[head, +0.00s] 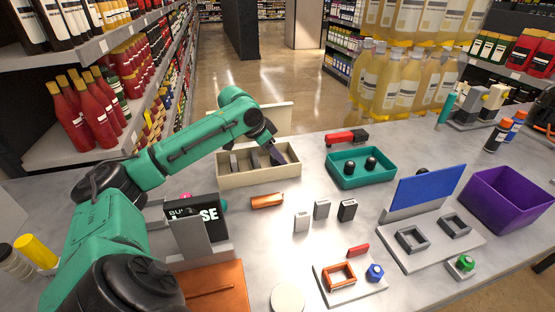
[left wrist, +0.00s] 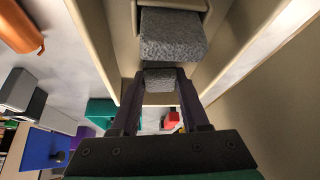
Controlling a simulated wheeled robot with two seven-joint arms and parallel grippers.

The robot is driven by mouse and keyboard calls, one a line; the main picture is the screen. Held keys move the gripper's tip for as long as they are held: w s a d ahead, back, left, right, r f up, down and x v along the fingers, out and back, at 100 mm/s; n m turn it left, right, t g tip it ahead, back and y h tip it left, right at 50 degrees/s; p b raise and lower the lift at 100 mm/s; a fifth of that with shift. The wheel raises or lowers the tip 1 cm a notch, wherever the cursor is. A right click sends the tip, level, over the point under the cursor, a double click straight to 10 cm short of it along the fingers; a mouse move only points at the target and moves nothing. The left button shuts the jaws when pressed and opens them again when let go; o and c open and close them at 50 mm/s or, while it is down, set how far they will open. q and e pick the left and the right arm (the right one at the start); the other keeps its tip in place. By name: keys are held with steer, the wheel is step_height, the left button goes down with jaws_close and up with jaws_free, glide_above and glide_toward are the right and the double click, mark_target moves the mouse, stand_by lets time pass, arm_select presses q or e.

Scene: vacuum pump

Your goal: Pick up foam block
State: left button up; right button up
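A beige open box (head: 262,180) with compartments stands left of the table's middle, at the back. Grey foam blocks (head: 233,162) stand in a row inside it. In the left wrist view, one larger speckled grey foam block (left wrist: 173,36) is near the camera, and a smaller-looking one (left wrist: 159,80) shows between the fingertips, in front of the end wall. My left gripper (head: 276,155) reaches down into the right part of the box. Its dark fingers (left wrist: 160,84) are apart; whether they touch the block between them is not clear. My right gripper is not in view.
A teal tray (head: 361,181) with dark round items stands right of the box, with a red-and-black tool (head: 347,137) behind it. An orange cylinder (head: 267,201) and several small blocks (head: 321,210) lie in front. A purple bin (head: 510,198) is far right.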

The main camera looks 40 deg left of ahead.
arm_select(q)
jaws_close()
